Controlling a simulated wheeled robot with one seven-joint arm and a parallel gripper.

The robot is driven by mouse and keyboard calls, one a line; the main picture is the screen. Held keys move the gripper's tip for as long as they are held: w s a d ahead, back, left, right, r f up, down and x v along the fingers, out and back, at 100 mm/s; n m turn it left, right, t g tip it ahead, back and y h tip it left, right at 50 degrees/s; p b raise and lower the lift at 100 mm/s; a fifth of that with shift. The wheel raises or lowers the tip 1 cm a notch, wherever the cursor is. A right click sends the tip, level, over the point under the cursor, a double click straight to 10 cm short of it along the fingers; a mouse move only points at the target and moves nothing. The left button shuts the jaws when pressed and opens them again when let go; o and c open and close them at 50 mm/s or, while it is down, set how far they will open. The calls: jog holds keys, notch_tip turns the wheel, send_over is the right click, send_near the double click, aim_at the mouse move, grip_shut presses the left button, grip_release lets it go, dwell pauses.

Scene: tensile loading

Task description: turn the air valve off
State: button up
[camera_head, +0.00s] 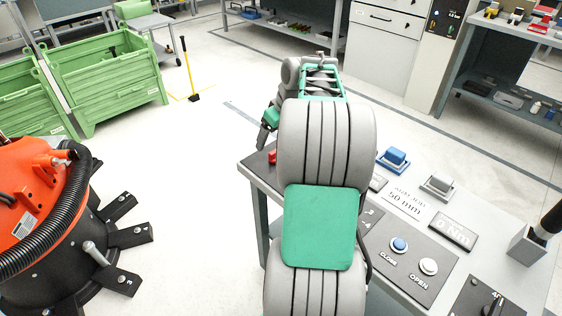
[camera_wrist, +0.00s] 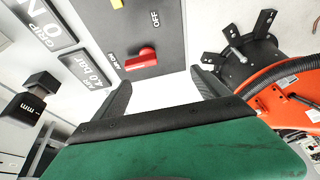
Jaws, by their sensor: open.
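The air valve is a red handle (camera_wrist: 140,60) on a dark panel (camera_wrist: 108,32) in the wrist view. Its narrow end points toward the label that seems to read ON, and the OFF label lies off to its side. In the head view a small red part of the valve (camera_head: 272,156) shows at the table's far left corner. My gripper (camera_wrist: 160,88) is open and empty, its two dark fingers apart. The handle lies beyond the fingertips, nearer the left finger, with no visible contact. In the head view my arm hides most of that panel.
The table (camera_head: 510,283) also carries a CLOSE button (camera_head: 399,244), an OPEN button (camera_head: 428,266) and several plates. An orange and black machine (camera_head: 40,215) stands left, with clear floor between.

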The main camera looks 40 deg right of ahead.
jog(key=d+f, duration=0.1)
jog(key=f, duration=0.1)
jog(key=w+d+f, duration=0.1)
jog(key=f, duration=0.2)
jog(key=w+d+f, duration=0.1)
jog(key=f, duration=0.2)
jog(key=shift+w+d+f+b, duration=0.15)
jog(key=shift+d+b, duration=0.2)
jog(key=shift+c, duration=0.5)
jog(key=c, duration=1.3)
